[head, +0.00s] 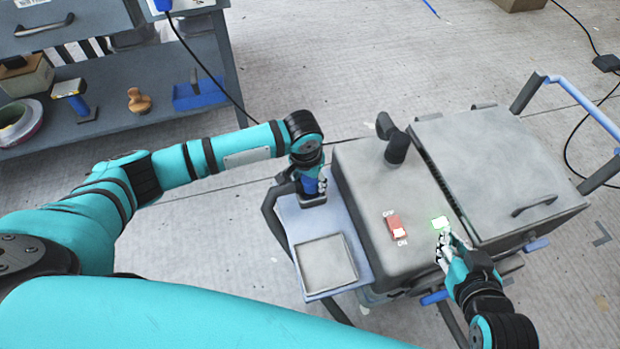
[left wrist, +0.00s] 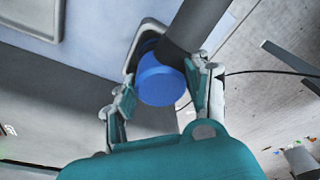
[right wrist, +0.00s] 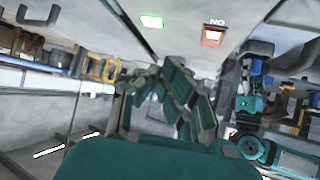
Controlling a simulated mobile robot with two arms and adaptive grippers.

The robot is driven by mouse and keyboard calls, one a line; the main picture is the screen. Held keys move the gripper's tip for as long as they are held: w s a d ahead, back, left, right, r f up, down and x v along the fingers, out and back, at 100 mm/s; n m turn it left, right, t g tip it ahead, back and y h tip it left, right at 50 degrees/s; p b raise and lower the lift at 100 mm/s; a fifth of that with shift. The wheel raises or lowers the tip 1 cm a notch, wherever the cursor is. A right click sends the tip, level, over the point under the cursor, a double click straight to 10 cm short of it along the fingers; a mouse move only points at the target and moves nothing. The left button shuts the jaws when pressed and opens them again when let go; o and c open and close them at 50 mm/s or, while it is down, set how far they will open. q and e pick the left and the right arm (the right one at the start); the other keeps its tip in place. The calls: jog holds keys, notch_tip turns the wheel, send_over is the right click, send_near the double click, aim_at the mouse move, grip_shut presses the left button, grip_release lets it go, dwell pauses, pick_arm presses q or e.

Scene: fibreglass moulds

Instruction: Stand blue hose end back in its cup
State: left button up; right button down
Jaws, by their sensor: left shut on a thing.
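The blue hose end (head: 307,185) is at the small grey cup (head: 313,201) on the pale side shelf. My left gripper (head: 310,178) is shut on it from above. In the left wrist view the round blue end (left wrist: 160,82) sits between the two fingers (left wrist: 165,86), with a dark hose (left wrist: 195,25) running from it.
The grey machine (head: 385,190) carries a red OFF/ON switch (head: 394,226) and a dark knob-like fitting (head: 397,148). A shallow square tray (head: 326,263) lies on the shelf (head: 290,225) near the cup. A workbench (head: 150,75) with tools stands at the upper left. Open floor lies between.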

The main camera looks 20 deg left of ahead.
pick_arm(q)
jog(key=o, duration=1)
